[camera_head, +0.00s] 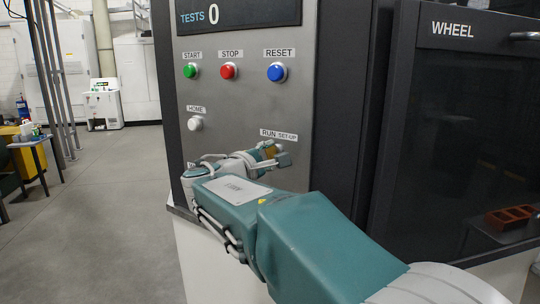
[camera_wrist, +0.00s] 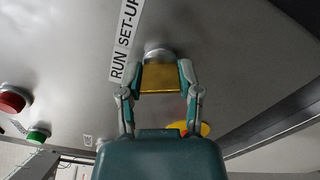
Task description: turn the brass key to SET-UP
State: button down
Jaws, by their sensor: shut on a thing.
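The brass key (camera_wrist: 160,78) sits in a round silver lock on the grey control panel, under the RUN SET-UP label (camera_wrist: 126,40). My gripper (camera_wrist: 160,84) is shut on the key, with one finger at each side of its flat gold bow. In the wrist view the bow shows broad and roughly level. In the head view the key (camera_head: 270,152) shows as a small gold patch between the fingers of my gripper (camera_head: 268,154), just below the label (camera_head: 279,135). The lock's pointer, if any, is hidden, so I cannot tell which word it faces.
Above the key are green START (camera_head: 190,71), red STOP (camera_head: 228,71) and blue RESET (camera_head: 277,72) buttons, with a white HOME button (camera_head: 195,123) to the left. A yellow and red round part (camera_wrist: 190,129) is partly hidden behind my gripper. A dark WHEEL door (camera_head: 460,130) stands right.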

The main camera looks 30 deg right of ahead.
jog(key=m, duration=0.6)
jog(key=shift+f, duration=0.15)
jog(key=m, duration=0.4)
jog(key=shift+f+m, duration=0.1)
jog(key=shift+m, duration=0.3)
jog(key=shift+c, duration=1.4)
grip_release()
jog(key=shift+a+r, duration=0.15)
jog(key=shift+r, duration=0.05)
